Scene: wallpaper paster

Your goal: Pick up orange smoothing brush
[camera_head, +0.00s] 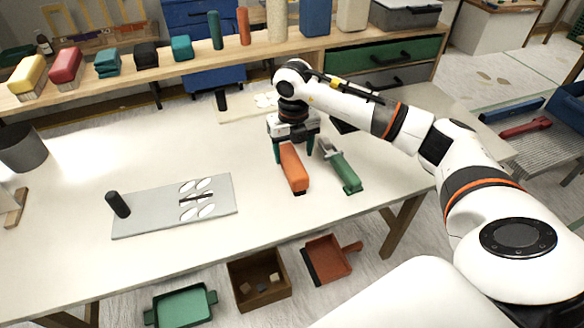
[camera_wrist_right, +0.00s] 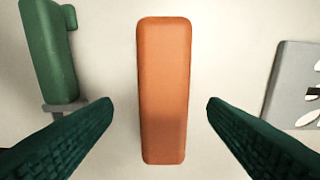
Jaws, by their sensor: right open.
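The orange smoothing brush (camera_head: 293,168) lies on the white table, below my right gripper (camera_head: 292,147) in the head view. In the right wrist view the orange brush (camera_wrist_right: 163,90) stands lengthwise in the middle of the picture. The two dark green fingers of my right gripper (camera_wrist_right: 160,103) are apart, one on each side of it, with pale table showing between each finger and the brush. The gripper is open and empty. My left gripper is in neither view.
A green-handled tool (camera_head: 342,167) lies just right of the brush; its green handle (camera_wrist_right: 47,50) shows at the wrist view's left. A grey plate with a black handle (camera_head: 175,206) lies to the left. A shelf (camera_head: 190,68) with several items runs along the back.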

